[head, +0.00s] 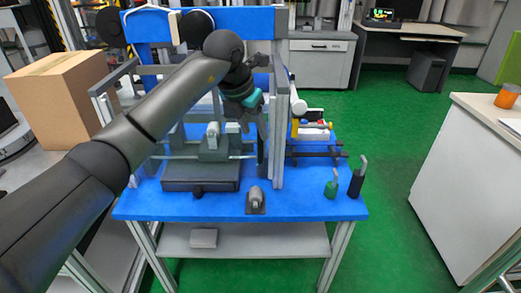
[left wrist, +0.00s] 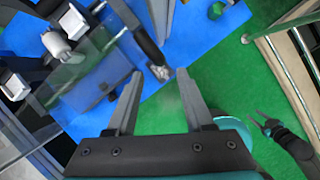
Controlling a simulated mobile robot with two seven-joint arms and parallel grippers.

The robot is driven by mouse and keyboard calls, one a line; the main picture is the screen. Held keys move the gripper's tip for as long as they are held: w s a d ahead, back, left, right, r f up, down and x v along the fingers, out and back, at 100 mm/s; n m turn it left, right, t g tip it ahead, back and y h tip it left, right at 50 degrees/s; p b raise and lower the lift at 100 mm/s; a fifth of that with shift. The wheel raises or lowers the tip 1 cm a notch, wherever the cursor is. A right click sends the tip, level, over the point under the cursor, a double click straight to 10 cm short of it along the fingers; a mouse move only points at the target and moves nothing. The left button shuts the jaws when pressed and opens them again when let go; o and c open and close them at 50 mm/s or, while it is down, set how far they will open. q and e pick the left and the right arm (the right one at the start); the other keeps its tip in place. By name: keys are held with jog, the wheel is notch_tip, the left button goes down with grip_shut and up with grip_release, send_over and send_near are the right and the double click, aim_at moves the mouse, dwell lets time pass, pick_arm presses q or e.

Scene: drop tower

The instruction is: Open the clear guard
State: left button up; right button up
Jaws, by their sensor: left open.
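The clear guard (head: 222,150) is a see-through panel at the front of the drop tower, over the dark base and grey fixture. It looks closed. It shows as a clear sheet in the left wrist view (left wrist: 88,68). A dark upright bar (head: 261,150) stands at its right edge and seems to be its handle. My left gripper (head: 252,128) is in front of the guard's upper right side. In the left wrist view its open fingers (left wrist: 160,72) point toward the dark bar's end (left wrist: 158,70); I cannot tell if they touch. What seems my right gripper (left wrist: 263,122) is small at the lower right.
The tower's grey upright post (head: 279,130) stands just right of my left gripper. A cardboard box (head: 60,95) is at the left. Green floor is free on the right.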

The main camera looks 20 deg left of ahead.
aim_at(258, 142)
pick_arm(q)
jog(key=b+x, duration=0.2)
jog(key=x, duration=0.4)
jog(key=shift+x, duration=0.8)
pick_arm(e)
jog(key=w+r+t, duration=0.1)
jog(key=w+r, duration=0.2)
jog(key=r, duration=0.2)
jog(key=shift+a, duration=0.3)
pick_arm(q)
jog(key=shift+c, duration=0.2)
pick_arm(e)
jog(key=shift+r, duration=0.1)
pick_arm(q)
grip_shut()
